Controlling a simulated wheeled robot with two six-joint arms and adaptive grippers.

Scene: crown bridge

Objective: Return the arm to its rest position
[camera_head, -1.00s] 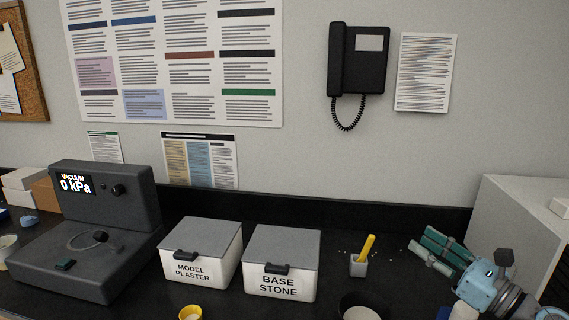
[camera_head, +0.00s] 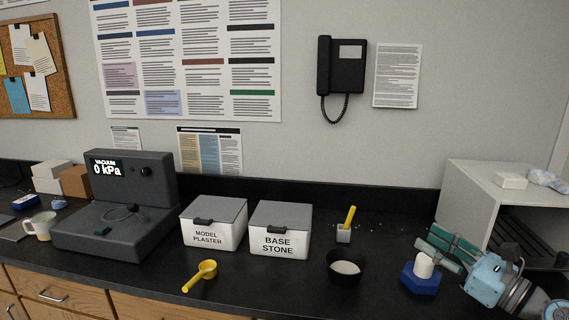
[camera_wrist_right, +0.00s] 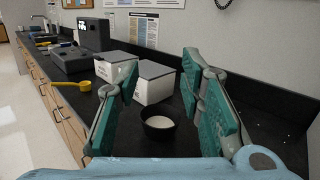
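My right gripper (camera_head: 444,249) is at the right of the head view, over the counter's right end, its teal-padded fingers pointing left. In the right wrist view the same gripper (camera_wrist_right: 165,100) has its two fingers wide apart with nothing between them. Beyond the fingers stands a black bowl (camera_wrist_right: 160,136) with pale contents. The bowl (camera_head: 345,279) in the head view is left of the gripper and apart from it. My left gripper is in neither view.
On the counter stand a vacuum unit (camera_head: 125,235), a MODEL PLASTER box (camera_head: 206,236), a BASE STONE box (camera_head: 279,243), a yellow scoop (camera_head: 206,270), a small cup with a yellow handle (camera_head: 344,234) and a blue-based white piece (camera_head: 420,282). A grey shelf unit (camera_head: 468,190) is at the right.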

